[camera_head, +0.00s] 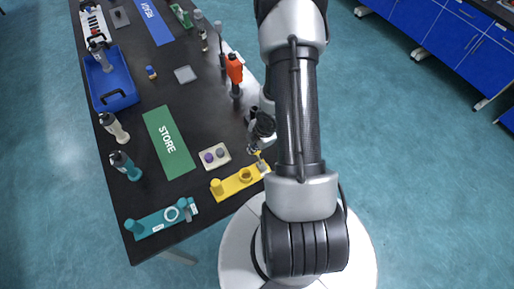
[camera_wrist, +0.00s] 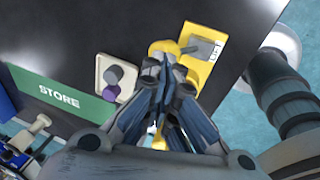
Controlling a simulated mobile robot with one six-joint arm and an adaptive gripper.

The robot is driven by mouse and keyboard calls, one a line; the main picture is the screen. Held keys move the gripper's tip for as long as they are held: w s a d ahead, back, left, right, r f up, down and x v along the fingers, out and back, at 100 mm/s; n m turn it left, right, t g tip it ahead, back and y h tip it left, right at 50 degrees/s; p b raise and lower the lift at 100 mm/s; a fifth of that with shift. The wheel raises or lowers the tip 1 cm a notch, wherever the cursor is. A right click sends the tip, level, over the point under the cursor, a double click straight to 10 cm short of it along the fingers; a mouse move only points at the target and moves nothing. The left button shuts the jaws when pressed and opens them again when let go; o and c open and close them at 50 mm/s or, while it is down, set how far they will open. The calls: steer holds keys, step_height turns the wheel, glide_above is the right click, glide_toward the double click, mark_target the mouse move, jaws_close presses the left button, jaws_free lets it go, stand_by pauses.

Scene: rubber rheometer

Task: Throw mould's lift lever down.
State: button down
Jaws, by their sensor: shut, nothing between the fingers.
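A yellow fixture (camera_head: 232,186) lies at the near right edge of the table, with a round post, a ring and a grey part (camera_head: 263,167) at its right end. In the wrist view the yellow fixture (camera_wrist: 197,72) shows beyond the fingers, with a grey block and bar (camera_wrist: 204,48) on it. My gripper (camera_head: 254,150) is shut and empty, above the table close to the fixture's right end. In the wrist view its closed fingertips (camera_wrist: 168,62) overlap the fixture's yellow round part, hiding some of it. I cannot tell whether they touch it, nor which part is the lever.
A teal fixture (camera_head: 160,221) with a ring and a grey part lies at the near left corner. A pale tray (camera_head: 214,157) with two round pieces sits beside the yellow fixture. The green STORE mat (camera_head: 168,140) is bare.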

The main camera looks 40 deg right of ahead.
steer(key=shift+s+a+f, duration=0.15)
steer(key=shift+s+f, duration=0.15)
steer(key=shift+s, duration=0.15)
